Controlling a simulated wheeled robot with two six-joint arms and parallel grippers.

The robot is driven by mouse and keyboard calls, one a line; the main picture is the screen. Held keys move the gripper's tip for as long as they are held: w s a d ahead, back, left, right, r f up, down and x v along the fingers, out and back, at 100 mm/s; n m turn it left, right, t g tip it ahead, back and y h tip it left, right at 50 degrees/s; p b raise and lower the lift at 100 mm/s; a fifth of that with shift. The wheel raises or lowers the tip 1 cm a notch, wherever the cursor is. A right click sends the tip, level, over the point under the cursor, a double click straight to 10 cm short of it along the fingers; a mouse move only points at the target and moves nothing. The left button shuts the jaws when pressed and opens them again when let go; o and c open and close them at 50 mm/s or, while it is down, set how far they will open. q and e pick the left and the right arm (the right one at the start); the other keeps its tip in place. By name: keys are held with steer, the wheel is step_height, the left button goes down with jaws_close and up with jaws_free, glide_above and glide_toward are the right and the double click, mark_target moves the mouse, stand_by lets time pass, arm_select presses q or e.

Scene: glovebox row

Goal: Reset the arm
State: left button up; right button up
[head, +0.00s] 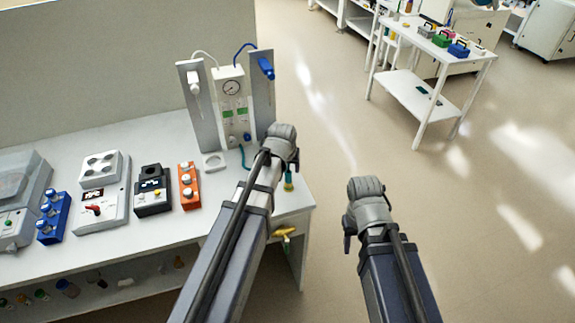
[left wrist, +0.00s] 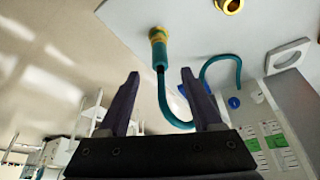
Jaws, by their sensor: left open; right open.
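My left arm reaches over the right end of the white bench, and its wrist (head: 283,145) hides the jaws in the head view. In the left wrist view my left gripper (left wrist: 162,85) is open, with two dark fingers apart. A teal hose (left wrist: 161,82) with a brass end fitting (left wrist: 157,36) shows beyond and between the fingers. I see no grip on it, and cannot tell its distance. My right arm's wrist (head: 367,205) is over the floor to the right of the bench; its fingertips are hidden.
The bench (head: 140,250) holds a gauge panel (head: 232,100), an orange block (head: 188,185), a black device (head: 153,190), a white device (head: 103,200) and a blue block (head: 53,217). A yellow handle (head: 285,232) is at its front edge. A white cart (head: 415,95) stands at the back right; the floor between is clear.

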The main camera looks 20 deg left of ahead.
stand_by(0.6)
arm_select(q)
steer(key=s+d+f+m+g, duration=0.1)
steer(key=s+d+m+g, duration=0.1)
steer(key=s+d, duration=0.4)
steer(key=s+d+f+m+g, duration=0.1)
steer(key=s+d+m+g, duration=0.2)
steer(key=s+d, duration=0.4)
steer(key=s, duration=0.8)
steer(key=shift+s+y+b, duration=0.15)
steer(key=shift+y+b, duration=0.15)
steer(key=shift+y, duration=0.1)
arm_select(e)
steer(key=shift+f, duration=0.35)
arm_select(q)
steer(key=shift+f, duration=0.1)
